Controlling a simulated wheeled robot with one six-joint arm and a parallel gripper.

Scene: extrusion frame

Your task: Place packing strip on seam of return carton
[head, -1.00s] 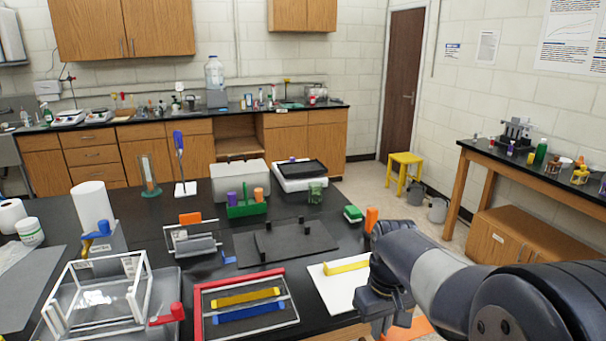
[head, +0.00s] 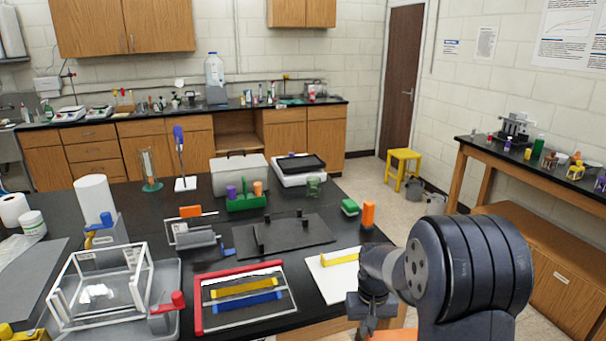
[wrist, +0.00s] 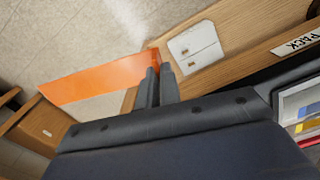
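I cannot tell for sure which item is the packing strip. A yellow strip (head: 340,259) lies on a white sheet (head: 325,284) near the bench's front right. A yellow strip (head: 245,289) and a blue strip (head: 246,302) lie in a tray with red edges (head: 198,305). No carton is clearly recognisable. My gripper (head: 366,330) hangs at the bench's front right edge, right of the tray.
A clear box with white edges (head: 68,275) stands in a grey tray at left. A dark board with pegs (head: 285,238) lies behind the strips. An orange block (head: 368,215) stands near the right edge. The wrist view shows a "PACK" label (wrist: 298,44) on wood.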

